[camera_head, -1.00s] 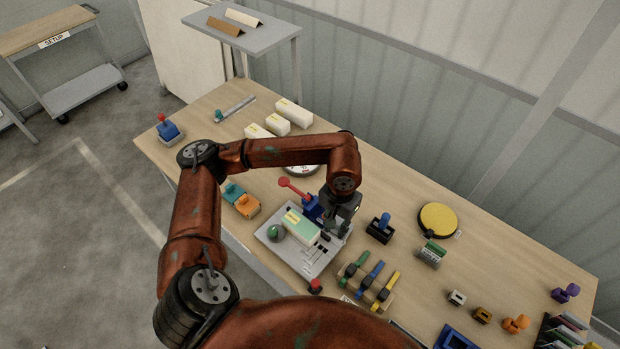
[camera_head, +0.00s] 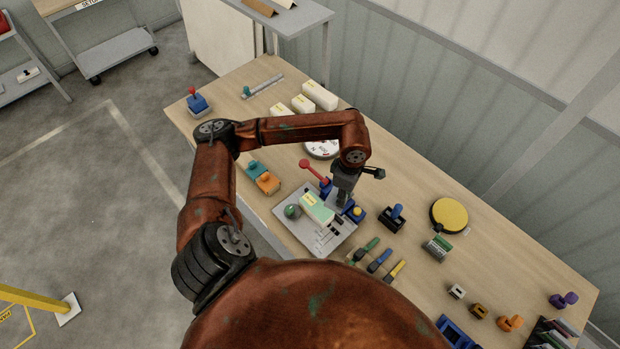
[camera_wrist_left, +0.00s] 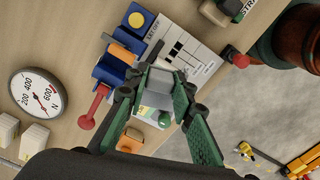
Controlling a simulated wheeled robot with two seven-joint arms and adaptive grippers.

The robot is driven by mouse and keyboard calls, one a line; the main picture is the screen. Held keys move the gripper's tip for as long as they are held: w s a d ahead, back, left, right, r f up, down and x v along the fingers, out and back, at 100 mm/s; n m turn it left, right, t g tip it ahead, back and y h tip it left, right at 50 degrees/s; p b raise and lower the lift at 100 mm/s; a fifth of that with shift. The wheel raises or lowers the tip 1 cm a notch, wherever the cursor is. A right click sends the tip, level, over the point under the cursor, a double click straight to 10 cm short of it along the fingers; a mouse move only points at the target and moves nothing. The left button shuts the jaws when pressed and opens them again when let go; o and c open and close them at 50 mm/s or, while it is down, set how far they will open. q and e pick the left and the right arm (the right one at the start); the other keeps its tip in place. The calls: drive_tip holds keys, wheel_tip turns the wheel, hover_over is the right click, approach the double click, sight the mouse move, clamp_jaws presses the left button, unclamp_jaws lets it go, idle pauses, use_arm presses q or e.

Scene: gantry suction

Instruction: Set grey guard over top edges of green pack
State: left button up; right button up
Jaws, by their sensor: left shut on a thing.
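The green pack (camera_head: 318,207) lies on a grey fixture plate (camera_head: 298,233), with white and yellow marks on its top. In the left wrist view the pack (camera_wrist_left: 152,103) shows between my fingers, partly hidden by them. My left gripper (camera_head: 343,198) is beside the pack's far right end, pointing down. In the wrist view its green fingers (camera_wrist_left: 162,80) close on a small grey piece (camera_wrist_left: 167,77), which seems to be the grey guard. The guard is mostly hidden, and I cannot tell whether it touches the pack. My right gripper is in neither view.
A blue clamp with a red lever (camera_head: 308,166) and a blue block with a yellow button (camera_head: 357,213) stand close by the gripper. A green knob (camera_head: 292,211) sits at the plate's left. A round dial (camera_head: 322,149) and coloured-handled tools (camera_head: 379,261) are nearby.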

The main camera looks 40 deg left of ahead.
sight(333, 194)
use_arm(q)
drive_tip(key=n, duration=0.2)
drive_tip(key=a+n+p, duration=0.1)
drive_tip(key=n, duration=0.1)
drive_tip(key=shift+a+r, duration=0.1)
drive_tip(key=shift+a, duration=0.1)
drive_tip(key=n, duration=0.2)
drive_tip(key=a+n+p, duration=0.1)
drive_tip(key=n, duration=0.1)
drive_tip(key=shift+s+a+n, duration=0.1)
drive_tip(key=shift+a+n, duration=0.1)
drive_tip(key=shift+n, duration=0.1)
drive_tip(key=n+p, duration=0.1)
drive_tip(key=n, duration=0.1)
drive_tip(key=a+n, duration=0.1)
drive_tip(key=n, duration=0.1)
drive_tip(key=shift+a+p, duration=0.2)
drive_tip(key=shift+p, duration=0.2)
drive_tip(key=s+a+f+n+p, duration=0.1)
drive_tip(key=a+n+p, duration=0.4)
drive_tip(key=n, duration=1.4)
drive_tip(key=s+a, duration=0.1)
drive_tip(key=a, duration=0.2)
drive_tip(key=shift+s+f+n+p, duration=0.2)
drive_tip(key=shift+n+p, duration=0.1)
drive_tip(key=shift+n, duration=0.1)
drive_tip(key=shift+f, duration=0.1)
drive_tip(key=shift+f+b, duration=2.15)
drive_tip(key=shift+f, duration=0.65)
